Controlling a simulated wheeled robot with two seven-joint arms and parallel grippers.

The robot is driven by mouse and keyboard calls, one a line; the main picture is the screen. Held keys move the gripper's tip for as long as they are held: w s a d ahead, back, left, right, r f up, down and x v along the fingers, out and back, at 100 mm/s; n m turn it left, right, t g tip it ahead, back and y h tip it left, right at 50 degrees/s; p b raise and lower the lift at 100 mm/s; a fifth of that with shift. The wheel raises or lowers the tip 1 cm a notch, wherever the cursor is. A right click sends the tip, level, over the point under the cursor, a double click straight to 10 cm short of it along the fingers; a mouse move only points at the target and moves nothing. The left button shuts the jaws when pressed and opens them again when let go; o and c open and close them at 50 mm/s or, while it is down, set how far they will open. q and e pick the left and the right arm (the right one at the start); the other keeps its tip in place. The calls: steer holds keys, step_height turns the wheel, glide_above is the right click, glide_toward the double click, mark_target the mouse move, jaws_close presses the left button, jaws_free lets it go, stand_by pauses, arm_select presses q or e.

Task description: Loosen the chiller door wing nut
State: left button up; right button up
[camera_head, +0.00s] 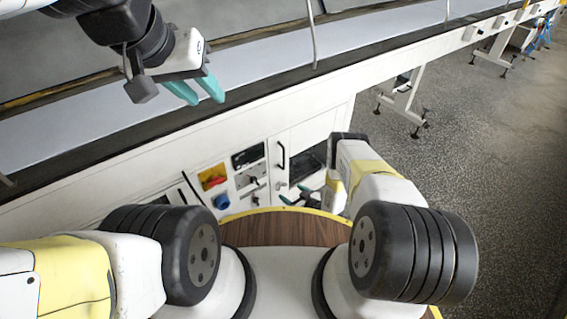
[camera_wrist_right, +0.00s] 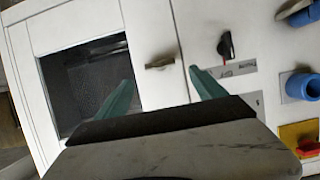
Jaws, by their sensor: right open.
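A small brownish metal wing nut (camera_wrist_right: 160,62) sits on a white panel in the right wrist view, its wings lying roughly level in the picture. My right gripper (camera_wrist_right: 162,78) is open, with one teal finger on each side of the nut's line. The nut shows just past the fingertips, between them, and no contact is visible. In the head view my right gripper (camera_head: 298,194) is low at the cabinet front. I cannot make out the nut clearly there. My left gripper (camera_head: 197,90) hangs over the conveyor at upper left, its two teal fingers apart and empty.
Left of the nut is a dark open recess (camera_wrist_right: 85,78). To its right are a black knob (camera_wrist_right: 226,45), a blue socket (camera_wrist_right: 300,87) and a red switch on yellow (camera_wrist_right: 302,145). The head view shows a black door handle (camera_head: 281,155) and clear floor (camera_head: 480,150) at right.

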mark_target(281, 187)
steer(key=x, duration=0.6)
steer(key=shift+s, duration=0.1)
steer(key=c, duration=1.4)
steer(key=shift+o, duration=0.2)
steer(key=n, duration=0.1)
steer(key=n+t+h, duration=0.1)
steer(key=shift+s+a+n+h, duration=0.15)
steer(key=shift+a+n+h, duration=0.15)
steer(key=shift+n, duration=0.1)
steer(key=shift+s+f+n+t+h, duration=0.1)
steer(key=shift+n+t+h, duration=0.4)
steer(key=shift+n, duration=0.4)
